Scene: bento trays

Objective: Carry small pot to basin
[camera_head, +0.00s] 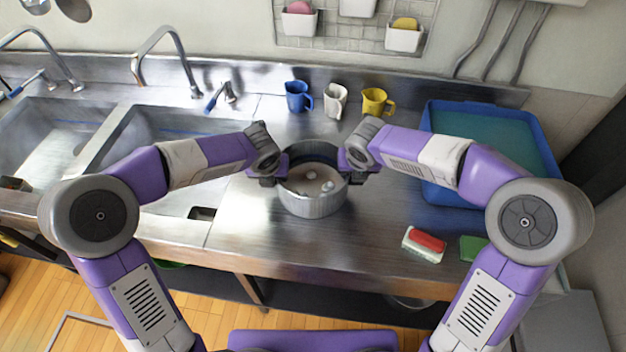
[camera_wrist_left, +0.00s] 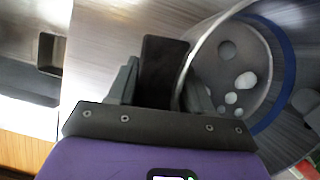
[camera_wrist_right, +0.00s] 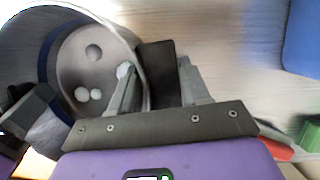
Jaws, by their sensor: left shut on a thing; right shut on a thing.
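A round grey metal pot (camera_head: 312,203) is at the middle of the steel counter, upright, with a blue band inside and several small pale round things at its bottom. My left gripper (camera_head: 272,172) is shut on the pot's left side handle, a dark block that shows in the left wrist view (camera_wrist_left: 163,70). My right gripper (camera_head: 354,170) is shut on the right handle, dark in the right wrist view (camera_wrist_right: 158,72). I cannot tell whether the pot touches the counter. The double sink basin (camera_head: 150,130) lies to the left, partly hidden behind my left arm.
A blue mug (camera_head: 298,97), a white mug (camera_head: 335,101) and a yellow mug (camera_head: 375,103) stand behind the pot. A blue tray (camera_head: 432,185) is at right. A red-and-white sponge (camera_head: 424,245) and a green one (camera_head: 473,248) lie at front right. A faucet (camera_head: 165,62) rises behind the sink.

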